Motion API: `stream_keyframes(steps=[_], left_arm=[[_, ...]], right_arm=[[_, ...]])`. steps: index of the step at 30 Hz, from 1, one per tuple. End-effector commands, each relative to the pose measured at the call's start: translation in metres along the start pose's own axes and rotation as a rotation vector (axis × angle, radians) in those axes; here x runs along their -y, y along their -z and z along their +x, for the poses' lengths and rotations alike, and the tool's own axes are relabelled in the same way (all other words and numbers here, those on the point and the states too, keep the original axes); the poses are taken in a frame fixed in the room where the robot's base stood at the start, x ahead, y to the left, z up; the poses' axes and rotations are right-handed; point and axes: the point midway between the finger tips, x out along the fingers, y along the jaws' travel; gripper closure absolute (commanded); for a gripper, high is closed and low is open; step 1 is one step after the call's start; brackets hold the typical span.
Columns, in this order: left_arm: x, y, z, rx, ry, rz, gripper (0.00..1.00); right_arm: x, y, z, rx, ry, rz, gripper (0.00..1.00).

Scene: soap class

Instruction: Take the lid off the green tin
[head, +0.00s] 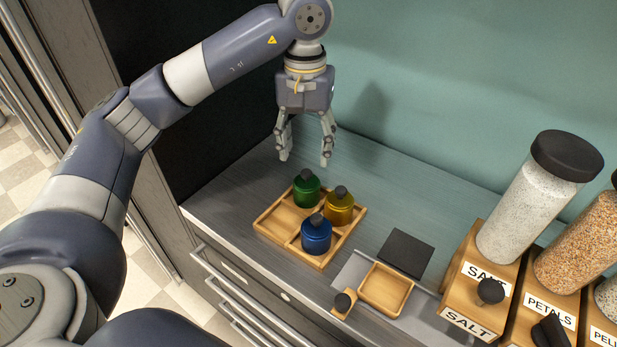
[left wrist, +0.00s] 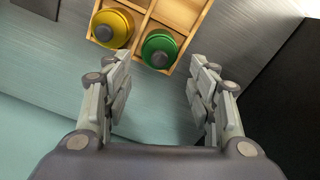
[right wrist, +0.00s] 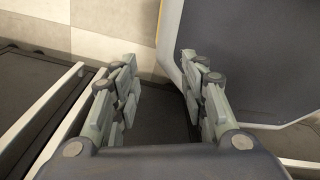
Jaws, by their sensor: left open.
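The green tin (head: 306,192) stands upright in the back part of a divided wooden tray (head: 274,229). Its dark knobbed lid (head: 306,175) is on it. A yellow tin (head: 340,208) and a blue tin (head: 316,237) stand in the same tray, each with a dark knob on top. My left gripper (head: 306,158) is open and empty, pointing down above and behind the green tin. In the left wrist view the green tin (left wrist: 160,44) is just beyond the open fingers (left wrist: 160,90), untouched. My right gripper (right wrist: 160,95) is open and empty, away from the counter.
A small wooden dish (head: 386,290), a dark square slab (head: 406,252) and a small wooden piece with a black knob (head: 343,302) lie right of the tray. Labelled jar dispensers (head: 527,205) stand at the right. A teal wall (head: 430,90) rises behind the counter.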

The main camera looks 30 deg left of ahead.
Motion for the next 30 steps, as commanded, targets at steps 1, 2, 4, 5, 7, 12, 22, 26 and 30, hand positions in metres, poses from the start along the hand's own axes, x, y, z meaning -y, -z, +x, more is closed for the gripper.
stream_keyframes(steps=[1,2,4,5,7,12,22,26,30], left_arm=[[0.000,-0.001,0.008,0.003,0.000,0.001,0.47],[0.000,-0.001,0.011,0.003,0.000,0.002,0.47],[0.000,0.000,0.017,0.001,0.000,0.001,0.47],[0.000,0.000,0.018,0.000,0.000,0.001,0.47],[0.000,0.000,0.020,0.000,0.000,0.001,0.47],[0.000,-0.001,0.033,0.003,0.002,0.000,0.47],[0.000,0.000,0.071,-0.001,0.000,0.000,0.47],[0.000,0.000,0.073,-0.003,0.000,0.000,0.47],[0.000,0.000,0.073,-0.002,0.000,0.000,0.56]], right_arm=[[0.001,0.001,0.001,-0.002,0.001,0.000,0.60],[0.001,0.001,0.001,-0.003,0.002,0.000,0.60],[0.002,0.004,0.001,-0.009,0.002,0.000,0.60],[0.002,0.006,0.001,-0.012,0.003,0.000,0.60],[0.002,0.014,0.001,-0.023,0.003,0.001,0.60],[0.001,0.032,-0.008,-0.051,0.001,0.001,0.60],[0.001,0.024,-0.019,-0.037,0.002,0.001,0.60],[0.002,0.017,-0.018,-0.026,0.003,0.001,0.60],[0.000,0.015,-0.018,-0.023,0.001,0.001,0.60]])
